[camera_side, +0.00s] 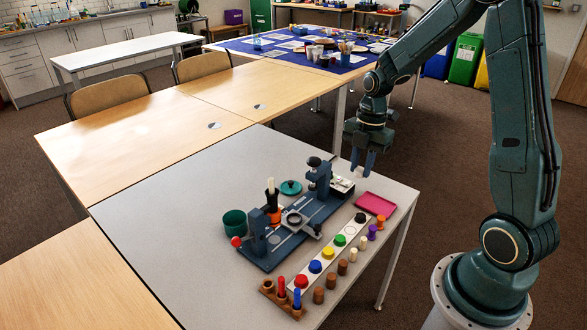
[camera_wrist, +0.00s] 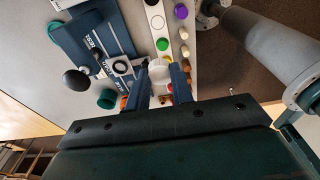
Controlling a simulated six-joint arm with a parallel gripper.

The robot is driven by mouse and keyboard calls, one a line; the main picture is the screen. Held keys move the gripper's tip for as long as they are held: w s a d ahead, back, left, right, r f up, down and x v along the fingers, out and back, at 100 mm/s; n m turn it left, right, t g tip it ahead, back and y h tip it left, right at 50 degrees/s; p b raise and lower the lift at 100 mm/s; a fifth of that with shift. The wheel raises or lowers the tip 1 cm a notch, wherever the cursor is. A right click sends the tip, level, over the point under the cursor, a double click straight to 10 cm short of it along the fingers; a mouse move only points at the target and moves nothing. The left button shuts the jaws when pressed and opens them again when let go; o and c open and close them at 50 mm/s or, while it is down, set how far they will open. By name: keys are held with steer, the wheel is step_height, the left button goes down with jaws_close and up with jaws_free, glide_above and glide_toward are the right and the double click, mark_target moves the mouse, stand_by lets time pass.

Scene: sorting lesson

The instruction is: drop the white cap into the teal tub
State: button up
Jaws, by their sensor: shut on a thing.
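My gripper (camera_side: 363,168) hangs fingers down, high over the far right part of the grey table. In the wrist view its two fingers (camera_wrist: 161,84) are closed on the white cap (camera_wrist: 160,72), which sits between the tips. The teal tub (camera_side: 235,223) stands on the table to the left of the dark blue device, well to the left of my gripper. It also shows in the wrist view (camera_wrist: 107,99), left of the fingers.
The dark blue device (camera_side: 285,240) stands between tub and strip. A teal lid (camera_side: 290,187) lies behind it. The white strip (camera_side: 322,260) carries coloured caps, with several pegs alongside. A pink tray (camera_side: 376,203) lies near the right edge. The table's left part is clear.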

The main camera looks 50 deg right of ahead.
mark_target(360, 169)
steer(key=shift+r, duration=0.15)
step_height(360, 169, up, 5)
steer(key=shift+w+f, duration=0.1)
steer(key=shift+w, duration=0.05)
steer(key=w+a, duration=1)
steer(key=w, duration=0.3)
steer(key=w+a, duration=1)
steer(key=w, duration=0.2)
step_height(360, 169, down, 14)
steer(key=shift+d, duration=0.25)
steer(key=shift+w+f, duration=0.1)
steer(key=shift+f, duration=0.05)
steer(key=shift+f, duration=2.9)
